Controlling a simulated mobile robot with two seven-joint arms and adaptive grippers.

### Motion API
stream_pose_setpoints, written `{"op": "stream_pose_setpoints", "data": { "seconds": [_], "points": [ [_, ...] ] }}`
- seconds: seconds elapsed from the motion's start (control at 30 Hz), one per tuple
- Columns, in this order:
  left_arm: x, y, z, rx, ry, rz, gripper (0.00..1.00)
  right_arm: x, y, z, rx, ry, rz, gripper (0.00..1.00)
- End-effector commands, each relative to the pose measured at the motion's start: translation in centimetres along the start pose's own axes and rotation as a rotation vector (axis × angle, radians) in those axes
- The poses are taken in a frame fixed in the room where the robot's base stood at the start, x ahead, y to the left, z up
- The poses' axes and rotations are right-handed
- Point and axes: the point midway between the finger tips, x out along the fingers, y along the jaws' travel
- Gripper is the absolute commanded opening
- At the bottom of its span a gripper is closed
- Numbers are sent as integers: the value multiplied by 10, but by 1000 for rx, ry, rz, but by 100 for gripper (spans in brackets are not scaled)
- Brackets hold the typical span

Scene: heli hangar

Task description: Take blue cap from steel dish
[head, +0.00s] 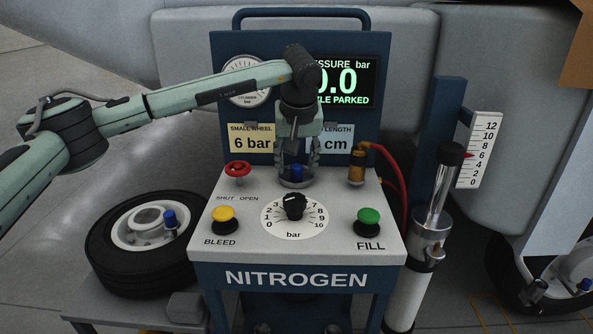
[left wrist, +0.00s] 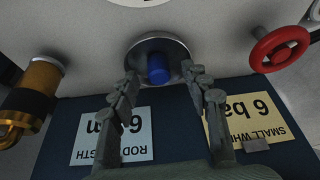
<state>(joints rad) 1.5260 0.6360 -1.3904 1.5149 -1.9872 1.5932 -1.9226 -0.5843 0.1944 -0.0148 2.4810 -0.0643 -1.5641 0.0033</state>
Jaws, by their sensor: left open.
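The blue cap (head: 297,170) sits in the small round steel dish (head: 297,183) on the top of the nitrogen cart. In the left wrist view the cap (left wrist: 158,69) stands inside the dish (left wrist: 176,52), between and just beyond the fingertips. My left gripper (head: 297,160) points down over the dish with its fingers apart. In the left wrist view the open fingers (left wrist: 160,82) have a clear gap with nothing held. Contact between fingers and cap cannot be told. My right gripper is not in view.
A red valve knob (head: 238,169) stands left of the dish, and a brass fitting with a red hose (head: 357,166) stands right. In front are a black dial (head: 294,207), a yellow button (head: 223,217) and a green button (head: 369,218). The cart's upright panel (head: 350,140) rises close behind.

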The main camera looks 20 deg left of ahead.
Motion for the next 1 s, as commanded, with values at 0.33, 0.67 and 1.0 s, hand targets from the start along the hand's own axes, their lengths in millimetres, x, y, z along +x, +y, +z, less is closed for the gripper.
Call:
{"op": "stream_pose_setpoints", "data": {
  "seconds": [0.33,0.67,1.0],
  "points": [
    [0,1,0,0,1,1,30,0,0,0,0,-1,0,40],
    [0,1,0,0,1,2,10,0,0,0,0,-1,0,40],
    [-13,1,-6,-1,4,3,10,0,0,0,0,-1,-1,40]
  ]
}}
